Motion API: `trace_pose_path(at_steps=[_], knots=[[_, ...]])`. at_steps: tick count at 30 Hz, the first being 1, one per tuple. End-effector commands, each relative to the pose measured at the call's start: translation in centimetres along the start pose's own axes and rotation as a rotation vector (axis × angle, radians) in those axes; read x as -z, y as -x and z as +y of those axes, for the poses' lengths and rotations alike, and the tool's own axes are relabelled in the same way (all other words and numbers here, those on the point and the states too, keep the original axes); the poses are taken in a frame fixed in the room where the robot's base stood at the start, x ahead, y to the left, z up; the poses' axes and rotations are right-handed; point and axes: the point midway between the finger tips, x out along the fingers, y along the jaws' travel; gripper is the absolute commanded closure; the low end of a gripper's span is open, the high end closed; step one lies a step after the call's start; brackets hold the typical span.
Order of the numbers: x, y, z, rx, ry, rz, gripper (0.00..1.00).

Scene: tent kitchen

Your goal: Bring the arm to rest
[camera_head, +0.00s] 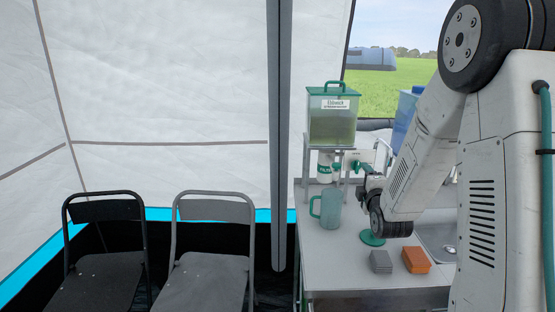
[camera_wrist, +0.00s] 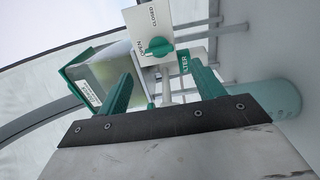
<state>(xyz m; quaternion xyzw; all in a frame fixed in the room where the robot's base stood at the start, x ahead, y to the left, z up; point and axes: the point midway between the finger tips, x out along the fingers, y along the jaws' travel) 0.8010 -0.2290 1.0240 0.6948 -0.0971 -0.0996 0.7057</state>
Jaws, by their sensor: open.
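My arm (camera_head: 411,160) comes in from the right of the head view, bent down over the counter. My gripper (camera_wrist: 163,84) shows in the wrist view with its two green fingers apart and nothing between them. In the head view the gripper is small and partly hidden, close to the tap area below the water tank (camera_head: 332,126). In the wrist view a white plate marked OPEN and CLOSED with a green knob (camera_wrist: 160,48) lies just beyond the fingertips. The knob's handle points toward OPEN. I cannot tell whether the fingers touch anything.
A teal jug (camera_head: 329,208) stands on the counter (camera_head: 335,262) below the tank. A green disc (camera_head: 372,238), a grey block (camera_head: 381,262) and an orange block (camera_head: 416,260) lie nearby. A sink (camera_head: 437,236) is at right. Two folding chairs (camera_head: 108,210) stand left.

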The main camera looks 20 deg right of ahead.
Motion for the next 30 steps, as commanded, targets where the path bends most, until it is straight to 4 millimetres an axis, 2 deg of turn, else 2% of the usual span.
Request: trace_pose_path(at_steps=[2,4,5,8,9,12,15,20,23,30], knots=[[0.0,0.0,0.0,0.001,-0.016,0.0,0.33],[0.0,0.0,-0.8,0.041,-0.069,-0.003,0.33],[-0.1,0.1,-1.6,0.076,-0.102,-0.006,0.33],[-0.2,0.9,-5.3,0.255,-0.243,-0.041,0.33],[-0.2,1.6,-7.0,0.344,-0.311,-0.067,0.33],[-0.1,4.1,-9.4,0.547,-0.48,-0.156,0.33],[0.7,7.3,-10.0,0.723,-0.628,-0.263,0.33],[2.5,13.7,-8.9,0.963,-0.82,-0.47,0.33],[3.7,18.4,-7.0,1.085,-0.917,-0.616,0.33],[6.1,30.5,-0.8,1.27,-1.04,-0.959,0.33]])
